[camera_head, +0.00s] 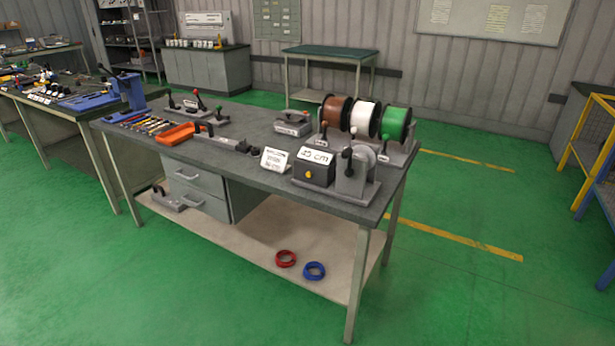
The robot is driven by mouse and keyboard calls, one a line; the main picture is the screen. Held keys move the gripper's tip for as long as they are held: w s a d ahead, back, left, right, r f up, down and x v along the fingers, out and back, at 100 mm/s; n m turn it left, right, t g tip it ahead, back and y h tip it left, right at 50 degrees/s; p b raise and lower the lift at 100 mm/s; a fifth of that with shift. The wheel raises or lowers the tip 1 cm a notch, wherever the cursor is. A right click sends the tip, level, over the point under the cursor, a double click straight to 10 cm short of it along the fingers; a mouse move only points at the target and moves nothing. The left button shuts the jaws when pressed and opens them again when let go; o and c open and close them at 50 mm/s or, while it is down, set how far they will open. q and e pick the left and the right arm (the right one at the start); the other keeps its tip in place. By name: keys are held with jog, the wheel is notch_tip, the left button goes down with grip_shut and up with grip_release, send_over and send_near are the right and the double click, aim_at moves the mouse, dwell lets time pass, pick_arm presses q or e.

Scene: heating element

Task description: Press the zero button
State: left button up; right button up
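A dark grey box with a white display (315,156) reading what looks like "25 cm" stands near the front right of the workbench. A small yellow-orange button (309,175) sits on its front face, below the display. I cannot read any label on this button, so I cannot tell whether it is the zero button. A grey device with a round wheel and a black handle (357,172) stands just right of the box. Neither of my grippers is in view.
The workbench (230,161) also holds a white sign (274,159), an orange tray (178,134), and brown, white and green spools (396,123). Red (286,258) and blue (314,271) coils lie on its lower shelf. The green floor in front is clear.

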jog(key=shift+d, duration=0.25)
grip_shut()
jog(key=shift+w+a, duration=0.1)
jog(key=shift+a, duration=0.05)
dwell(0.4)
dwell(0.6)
